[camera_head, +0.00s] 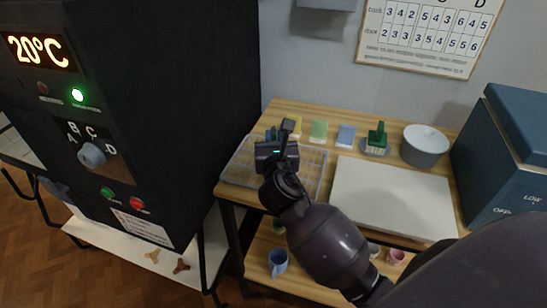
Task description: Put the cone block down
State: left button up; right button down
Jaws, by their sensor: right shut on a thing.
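My right gripper (276,143) reaches in from the lower right and is over the back left part of a pale wire rack (314,172) on the wooden table. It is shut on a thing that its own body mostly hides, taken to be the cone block. Small blue-green bits show just beyond the fingers, but I cannot tell whether they belong to it. I cannot tell whether the held thing touches the rack. My left gripper is not in view.
A yellow block (293,122), a green block (319,131) and a blue block (346,135) line the table's back. A white board (393,198), a grey pot (425,145) and a blue box (505,145) stand right. A black kiln cabinet (190,100) rises left.

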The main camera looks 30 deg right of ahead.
jog(key=shift+f+b, duration=1)
jog(key=shift+f, duration=1.9)
jog(key=c, duration=1.1)
grip_release()
jog(key=shift+o, duration=0.2)
jog(key=shift+r, duration=0.15)
